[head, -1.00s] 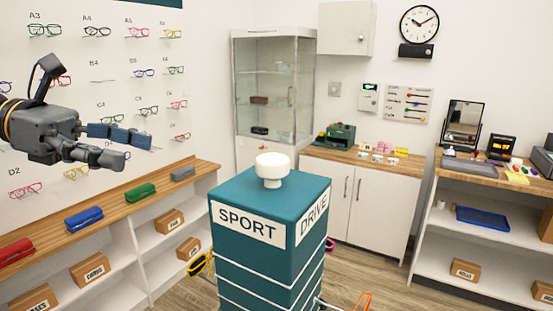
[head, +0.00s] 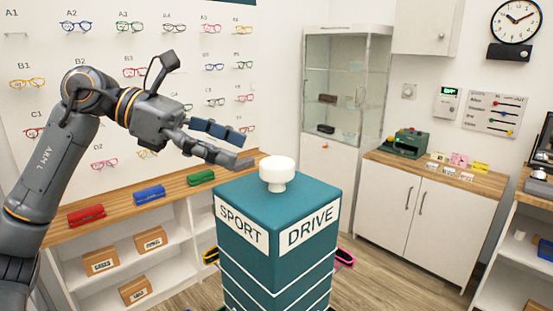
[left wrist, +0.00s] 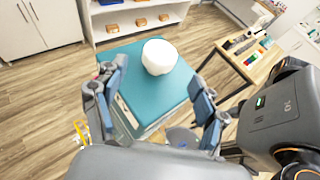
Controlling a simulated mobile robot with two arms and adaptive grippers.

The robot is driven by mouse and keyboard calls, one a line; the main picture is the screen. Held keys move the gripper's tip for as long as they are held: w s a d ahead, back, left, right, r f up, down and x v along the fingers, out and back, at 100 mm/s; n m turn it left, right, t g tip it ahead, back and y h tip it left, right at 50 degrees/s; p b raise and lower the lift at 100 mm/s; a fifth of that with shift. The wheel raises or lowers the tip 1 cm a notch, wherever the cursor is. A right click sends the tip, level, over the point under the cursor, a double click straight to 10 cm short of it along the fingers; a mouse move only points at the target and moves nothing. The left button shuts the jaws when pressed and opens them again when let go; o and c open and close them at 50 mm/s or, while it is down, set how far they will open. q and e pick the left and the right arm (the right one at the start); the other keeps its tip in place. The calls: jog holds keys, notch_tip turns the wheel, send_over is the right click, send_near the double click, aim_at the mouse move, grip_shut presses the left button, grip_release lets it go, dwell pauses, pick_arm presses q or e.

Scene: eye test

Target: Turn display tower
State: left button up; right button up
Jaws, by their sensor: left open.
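The teal display tower (head: 275,268) stands in the middle of the head view, with SPORT on its left face and DRIVE on its right face. A white round knob (head: 277,173) sits on its top. My left gripper (head: 247,150) is open and empty, just up and left of the knob, with its fingers pointing toward it. In the left wrist view, the knob (left wrist: 159,57) shows beyond and between the spread fingers (left wrist: 158,80), above the teal top (left wrist: 150,98). The gap to the knob looks small; I see no grip on it. My right gripper is not in view.
A wooden-topped shelf (head: 120,213) with glasses cases runs along the left wall below the glasses board. A glass cabinet (head: 343,100) and a white cupboard (head: 425,211) stand behind. Glasses stick out from the tower's sides. Floor (head: 385,285) is free at its right.

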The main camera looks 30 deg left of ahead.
aim_at(271, 161)
pick_arm(q)
jog(key=x, duration=0.3)
jog(key=p+x, duration=0.1)
jog(key=x, duration=0.3)
jog(key=shift+d+r+p, duration=0.1)
jog(key=shift+r+p, duration=0.15)
jog(key=shift+p, duration=0.05)
jog(key=shift+d+f, duration=0.15)
jog(key=shift+d, duration=0.05)
jog(key=shift+w+d+f, duration=0.2)
jog(key=shift+d, duration=0.05)
jog(key=shift+c, duration=0.6)
jog(key=c, duration=0.4)
grip_shut()
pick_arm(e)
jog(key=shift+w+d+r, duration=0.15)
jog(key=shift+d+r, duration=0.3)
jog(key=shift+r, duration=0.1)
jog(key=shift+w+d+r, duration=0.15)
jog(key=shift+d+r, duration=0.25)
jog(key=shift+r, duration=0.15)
